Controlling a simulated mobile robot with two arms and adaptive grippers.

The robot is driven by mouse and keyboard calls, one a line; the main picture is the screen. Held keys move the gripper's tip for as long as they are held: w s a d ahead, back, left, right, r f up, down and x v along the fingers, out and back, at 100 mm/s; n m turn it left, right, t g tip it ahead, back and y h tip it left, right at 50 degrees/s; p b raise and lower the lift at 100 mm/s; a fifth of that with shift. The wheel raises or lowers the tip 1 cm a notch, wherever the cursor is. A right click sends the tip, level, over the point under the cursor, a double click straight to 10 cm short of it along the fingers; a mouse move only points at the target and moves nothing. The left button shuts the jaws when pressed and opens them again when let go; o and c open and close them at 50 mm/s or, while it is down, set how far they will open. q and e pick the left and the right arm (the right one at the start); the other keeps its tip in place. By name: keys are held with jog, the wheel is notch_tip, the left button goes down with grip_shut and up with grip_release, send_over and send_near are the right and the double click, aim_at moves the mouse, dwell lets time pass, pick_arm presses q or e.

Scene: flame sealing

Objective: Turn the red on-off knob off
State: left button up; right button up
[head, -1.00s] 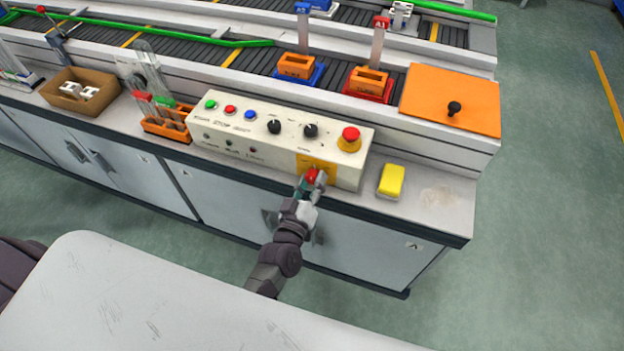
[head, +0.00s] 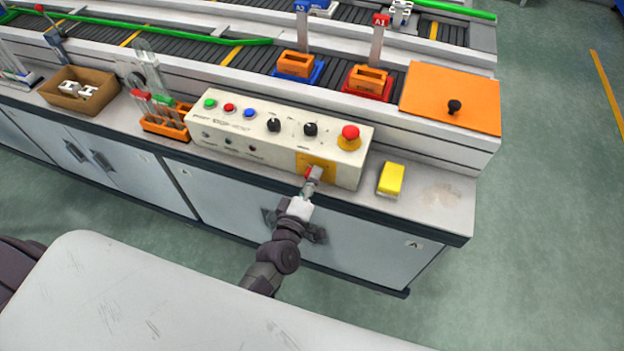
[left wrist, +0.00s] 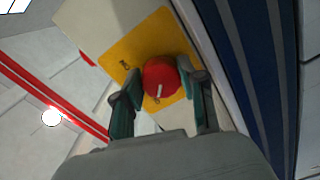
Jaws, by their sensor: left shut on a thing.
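The red on-off knob (head: 308,173) sits on a yellow plate (head: 318,161) at the lower right of the cream control box's (head: 226,125) front. In the left wrist view the round red knob (left wrist: 160,76) shows a short white mark near its lower edge. The yellow plate (left wrist: 133,45) lies behind it, with small dark lettering too small to read. My left gripper (head: 312,177) is at the knob from the front. In the left wrist view its fingers (left wrist: 162,84) are on both sides of the knob, shut on it. My right gripper is not in view.
The box also carries coloured buttons, two black knobs (head: 310,129) and a red emergency stop (head: 350,133). A yellow block (head: 391,179) lies to its right on the bench. An orange rack (head: 166,123) and a brown bin (head: 80,90) stand left.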

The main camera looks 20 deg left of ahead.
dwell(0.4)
pick_arm(q)
jog(key=o, duration=1.1)
jog(key=shift+o, duration=0.2)
jog(key=s, duration=1.2)
jog(key=shift+a+r, duration=0.2)
